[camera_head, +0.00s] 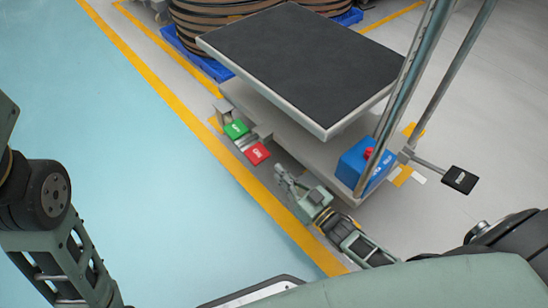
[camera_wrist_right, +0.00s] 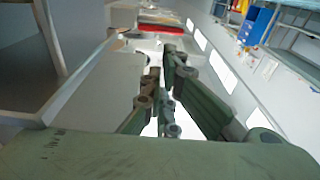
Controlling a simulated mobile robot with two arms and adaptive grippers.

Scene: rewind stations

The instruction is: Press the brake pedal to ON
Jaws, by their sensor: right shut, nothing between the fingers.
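In the head view a green pedal (camera_head: 236,129) and a red pedal (camera_head: 257,154) sit side by side at the low near edge of a lift cart; their white lettering is too small to read surely. My right gripper (camera_head: 281,174) is shut and empty, just below and to the right of the red pedal, with a small gap showing between them. In the right wrist view the fingers (camera_wrist_right: 166,68) point toward a red surface (camera_wrist_right: 160,29), which looks like the red pedal. My left arm shows at the left edge, but its gripper is out of view.
The cart's black-topped platform (camera_head: 310,60) overhangs behind the pedals. A blue box (camera_head: 358,165) with a red button and the metal handle posts (camera_head: 404,80) stand at right. A black labelled pedal (camera_head: 460,180) sticks out farther right. The blue floor (camera_head: 130,150) at left is clear.

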